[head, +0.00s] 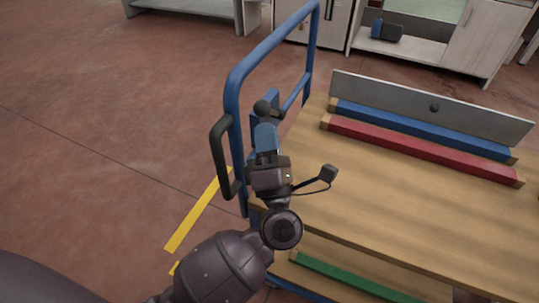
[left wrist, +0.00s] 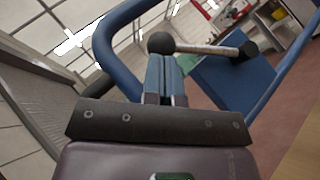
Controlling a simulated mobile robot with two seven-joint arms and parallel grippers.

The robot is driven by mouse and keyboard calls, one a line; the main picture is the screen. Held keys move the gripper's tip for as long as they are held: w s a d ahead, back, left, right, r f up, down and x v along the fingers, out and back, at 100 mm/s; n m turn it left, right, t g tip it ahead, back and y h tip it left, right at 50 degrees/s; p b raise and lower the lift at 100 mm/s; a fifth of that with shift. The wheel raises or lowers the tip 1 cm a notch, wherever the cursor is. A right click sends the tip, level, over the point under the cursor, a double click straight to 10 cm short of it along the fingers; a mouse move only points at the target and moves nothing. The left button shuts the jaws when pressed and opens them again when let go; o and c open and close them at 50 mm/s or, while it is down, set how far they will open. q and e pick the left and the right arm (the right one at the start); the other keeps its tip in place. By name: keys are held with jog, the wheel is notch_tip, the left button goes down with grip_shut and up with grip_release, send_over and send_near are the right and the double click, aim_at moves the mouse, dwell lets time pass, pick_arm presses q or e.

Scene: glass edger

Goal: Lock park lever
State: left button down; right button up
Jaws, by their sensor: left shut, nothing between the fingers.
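The park lever has a dark ball knob (head: 262,108) at the end of a short metal rod. In the left wrist view the lever (left wrist: 205,48) lies nearly level, with the knob at left and a dark pivot at right on a blue plate (left wrist: 232,82). The plate is fixed to the blue cart frame (head: 235,105). My left gripper (head: 266,128) has its blue fingers shut with nothing between them. In the left wrist view the fingertips (left wrist: 161,56) are right at the knob; I cannot tell whether they touch. My right gripper is not in view.
A black handle (head: 217,150) stands left of my gripper on the cart frame. The wooden cart deck (head: 400,190) carries blue (head: 420,130) and red (head: 420,150) bars and a grey panel (head: 390,97). Cabinets stand behind. The floor at left is open, with a yellow stripe (head: 195,215).

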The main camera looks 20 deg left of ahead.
pick_arm(q)
jog(key=shift+w+a+r, duration=0.25)
jog(key=shift+w+r, duration=0.05)
jog(key=shift+w, duration=0.1)
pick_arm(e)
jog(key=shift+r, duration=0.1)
pick_arm(q)
jog(key=shift+r+h+p, duration=0.3)
jog(key=shift+r+p, duration=0.25)
jog(key=shift+p, duration=0.05)
jog(key=w+r+m+g+h+p, duration=0.2)
jog(key=w+r+m+h+p, duration=0.1)
jog(key=p, duration=0.7)
jog(key=shift+w+d+r+m+h, duration=0.1)
jog(key=shift+w+r+m+h, duration=0.3)
jog(key=shift+r+m, duration=0.1)
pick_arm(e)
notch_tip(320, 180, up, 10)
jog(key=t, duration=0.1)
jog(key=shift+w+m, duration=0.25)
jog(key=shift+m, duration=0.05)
pick_arm(q)
jog(key=shift+w+r+p, duration=0.1)
jog(key=shift+r+p, duration=0.05)
jog(key=shift+p, duration=0.15)
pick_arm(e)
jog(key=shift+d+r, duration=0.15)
